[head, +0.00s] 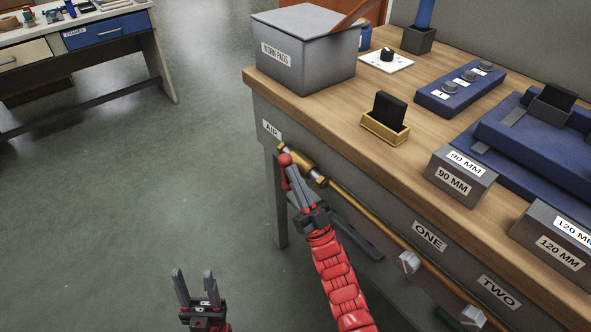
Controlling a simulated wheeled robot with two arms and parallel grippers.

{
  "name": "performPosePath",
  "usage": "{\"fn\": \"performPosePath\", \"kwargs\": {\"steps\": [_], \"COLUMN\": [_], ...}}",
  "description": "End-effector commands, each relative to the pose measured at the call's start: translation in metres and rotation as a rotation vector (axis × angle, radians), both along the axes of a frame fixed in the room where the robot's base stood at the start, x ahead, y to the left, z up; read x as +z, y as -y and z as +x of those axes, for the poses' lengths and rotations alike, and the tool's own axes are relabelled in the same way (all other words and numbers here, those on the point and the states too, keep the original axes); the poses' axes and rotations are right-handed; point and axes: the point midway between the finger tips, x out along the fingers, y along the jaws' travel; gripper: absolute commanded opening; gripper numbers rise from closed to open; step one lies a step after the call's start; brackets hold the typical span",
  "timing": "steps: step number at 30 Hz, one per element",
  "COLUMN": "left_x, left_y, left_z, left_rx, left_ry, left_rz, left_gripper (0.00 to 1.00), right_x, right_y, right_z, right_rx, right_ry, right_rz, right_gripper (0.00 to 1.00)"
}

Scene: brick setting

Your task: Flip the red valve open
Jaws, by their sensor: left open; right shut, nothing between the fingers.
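The red valve handle (285,172) is on the brass pipe fitting at the left end of the workbench's front, below the "AIR" label (272,129). It appears to hang down, though its outline is partly hidden by my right gripper. My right gripper (294,170) is shut and empty, with its fingertips right beside the handle. I cannot tell whether they touch it. My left gripper (194,273) is open and empty, low over the floor, well away from the valve.
The brass pipe (375,225) runs along the bench front to white-handled fittings (409,262) near the labels "ONE" and "TWO". A grey "WORN PADS" bin (306,58) stands on the bench above the valve.

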Motion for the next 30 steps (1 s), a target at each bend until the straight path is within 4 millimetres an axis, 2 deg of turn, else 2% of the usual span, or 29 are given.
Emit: {"fn": "performPosePath", "kwargs": {"steps": [1, 12, 21, 30], "left_x": [0.018, 0.090, 0.125, 0.137], "left_y": [0.000, 0.000, 0.000, 0.000], "left_z": [0.000, 0.000, 0.000, 0.000], "left_rx": [0.000, 0.000, 0.000, 0.000], "left_ry": [0.001, 0.000, 0.000, 0.000], "left_rz": [0.000, 0.000, 0.000, 0.000], "left_gripper": [0.50, 0.50, 0.50, 0.50], "right_x": [0.011, 0.019, 0.019, 0.017], "right_y": [-0.001, -0.003, -0.005, -0.006], "right_z": [0.000, 0.001, 0.005, 0.009], "right_rx": [0.000, 0.003, 0.001, -0.001], "right_ry": [-0.024, -0.245, -0.396, -0.424], "right_rz": [-0.018, -0.180, -0.292, -0.307], "right_gripper": [0.00, 0.00, 0.00, 0.00]}}
